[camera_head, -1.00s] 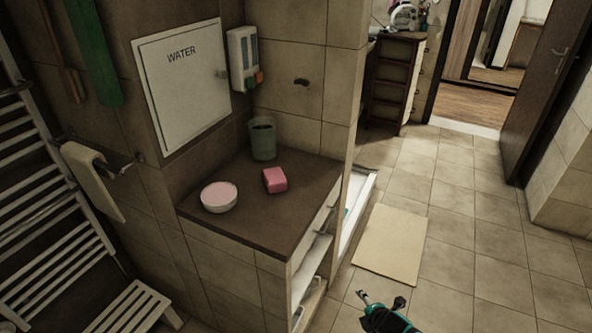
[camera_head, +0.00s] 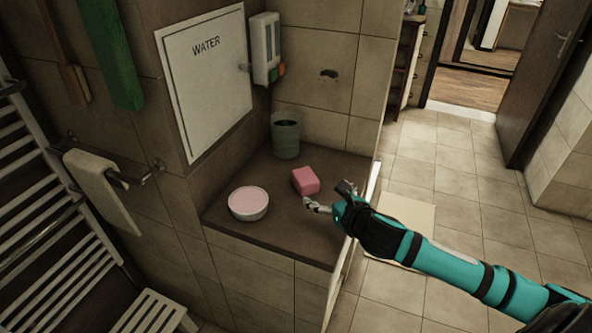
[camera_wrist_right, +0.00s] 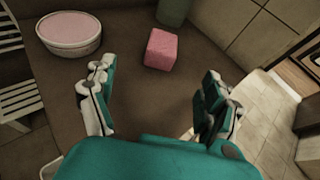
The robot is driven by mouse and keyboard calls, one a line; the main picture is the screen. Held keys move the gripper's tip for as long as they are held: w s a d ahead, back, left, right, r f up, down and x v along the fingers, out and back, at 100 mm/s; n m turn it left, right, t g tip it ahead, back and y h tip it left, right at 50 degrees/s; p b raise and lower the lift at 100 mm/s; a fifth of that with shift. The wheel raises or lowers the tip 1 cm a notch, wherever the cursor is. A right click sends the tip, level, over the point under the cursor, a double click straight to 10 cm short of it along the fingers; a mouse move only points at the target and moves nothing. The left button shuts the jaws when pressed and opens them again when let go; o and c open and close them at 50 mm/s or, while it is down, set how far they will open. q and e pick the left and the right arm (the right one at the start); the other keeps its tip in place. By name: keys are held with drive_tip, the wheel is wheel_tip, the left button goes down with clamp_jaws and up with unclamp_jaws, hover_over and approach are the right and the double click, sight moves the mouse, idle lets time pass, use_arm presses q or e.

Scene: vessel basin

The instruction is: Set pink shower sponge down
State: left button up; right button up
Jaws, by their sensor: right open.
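The pink shower sponge (camera_head: 305,181) rests on the brown counter (camera_head: 285,238), between a bowl and a grey-green cup. It also shows in the right wrist view (camera_wrist_right: 161,49), ahead of the fingers and apart from them. My right gripper (camera_head: 322,200) is over the counter's right part, just in front of the sponge. In the right wrist view its fingers (camera_wrist_right: 152,98) are spread apart with nothing between them. My left gripper is not in view.
The white bowl with pink contents (camera_head: 248,204) stands left of the sponge, and the cup (camera_head: 286,138) stands behind it. A dispenser (camera_head: 266,50) hangs on the wall. A towel rail (camera_head: 140,180) is at left. The tiled floor at right is open.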

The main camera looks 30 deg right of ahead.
sight(307, 178)
drive_tip(key=shift+w, duration=0.45)
drive_tip(key=shift+p+x, duration=0.3)
drive_tip(key=shift+x, duration=0.85)
drive_tip(key=x, duration=0.3)
drive_tip(key=shift+w+f, duration=0.1)
drive_tip(key=shift+w, duration=0.2)
drive_tip(key=x, duration=0.3)
drive_tip(key=shift+f, duration=0.1)
drive_tip(key=shift+w+f, duration=0.2)
drive_tip(key=shift+w, duration=0.3)
drive_tip(key=shift+w+d+p, duration=0.1)
drive_tip(key=shift+w+p, duration=0.15)
drive_tip(key=shift+p, duration=0.05)
drive_tip(key=x, duration=0.3)
drive_tip(key=shift+w+d+f, duration=0.1)
drive_tip(key=shift+w+d, duration=0.1)
drive_tip(key=shift+d, duration=0.05)
drive_tip(key=shift+w+f, duration=0.25)
drive_tip(key=shift+w, duration=0.25)
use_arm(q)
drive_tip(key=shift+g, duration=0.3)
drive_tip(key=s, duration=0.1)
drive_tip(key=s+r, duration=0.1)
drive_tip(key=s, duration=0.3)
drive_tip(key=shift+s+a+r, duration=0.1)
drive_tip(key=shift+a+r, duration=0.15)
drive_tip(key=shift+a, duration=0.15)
